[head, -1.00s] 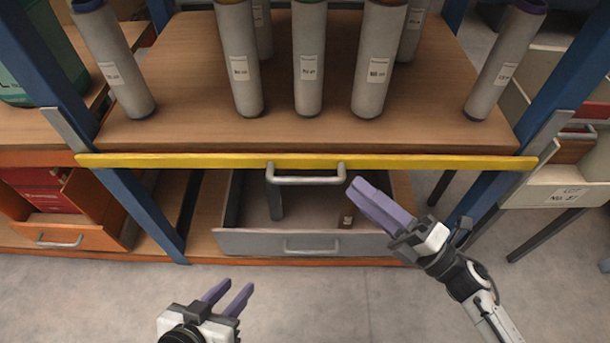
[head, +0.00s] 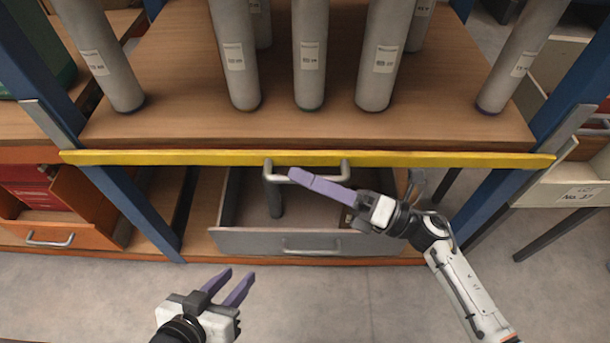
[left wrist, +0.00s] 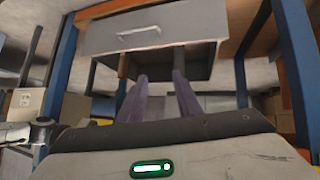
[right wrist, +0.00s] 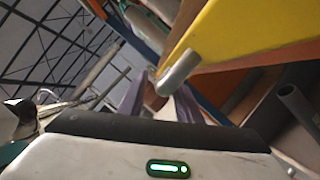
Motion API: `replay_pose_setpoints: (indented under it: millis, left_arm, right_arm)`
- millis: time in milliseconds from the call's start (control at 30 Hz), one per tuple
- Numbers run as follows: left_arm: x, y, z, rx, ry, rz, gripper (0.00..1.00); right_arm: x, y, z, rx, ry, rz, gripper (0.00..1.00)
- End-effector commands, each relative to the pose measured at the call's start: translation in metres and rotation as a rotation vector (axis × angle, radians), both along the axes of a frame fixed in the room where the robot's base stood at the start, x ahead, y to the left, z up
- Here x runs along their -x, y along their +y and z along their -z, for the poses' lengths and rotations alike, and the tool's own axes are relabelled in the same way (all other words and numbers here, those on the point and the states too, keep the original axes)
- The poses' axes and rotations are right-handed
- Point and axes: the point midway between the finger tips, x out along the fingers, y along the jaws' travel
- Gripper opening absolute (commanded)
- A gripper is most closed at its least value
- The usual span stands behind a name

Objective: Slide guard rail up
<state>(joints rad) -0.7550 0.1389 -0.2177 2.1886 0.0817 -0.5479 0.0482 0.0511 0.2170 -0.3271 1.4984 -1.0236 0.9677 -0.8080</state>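The guard rail (head: 400,159) is a long yellow bar along the front edge of the wooden shelf, spanning between the blue posts. A grey handle (head: 345,170) sits at its middle; the rail (right wrist: 245,30) and the handle (right wrist: 178,72) also show in the right wrist view. My right gripper (head: 300,176) is open, its purple fingers pointing left across the handle just below the rail. In the right wrist view the handle lies near and partly between the fingertips; I cannot tell whether they touch. My left gripper (head: 240,275) is open and empty, low in front of the shelf.
Several grey tubes (head: 308,60) stand on the shelf behind the rail. Below it, a grey drawer (head: 240,242) is pulled out. An orange drawer (head: 40,225) is at left, and a pale drawer (head: 560,195) at right. The floor in front is clear.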

Motion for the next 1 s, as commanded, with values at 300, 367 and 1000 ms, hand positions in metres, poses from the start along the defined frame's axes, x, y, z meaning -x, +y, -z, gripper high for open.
replay_pose_setpoints:
  millis: [300,367,1000]
  left_arm:
    - [0.000,0.000,0.001,-0.001,0.003,0.001,0.31]
    - [0.001,0.000,0.001,-0.001,0.003,0.001,0.31]
    - [0.001,0.003,-0.027,-0.031,0.010,0.013,0.31]
  right_arm:
    - [-0.001,0.004,-0.001,0.000,0.000,0.000,0.31]
    - [-0.001,0.004,-0.001,0.000,0.000,0.000,0.24]
    - [-0.002,0.003,-0.054,-0.001,-0.006,0.000,0.00]
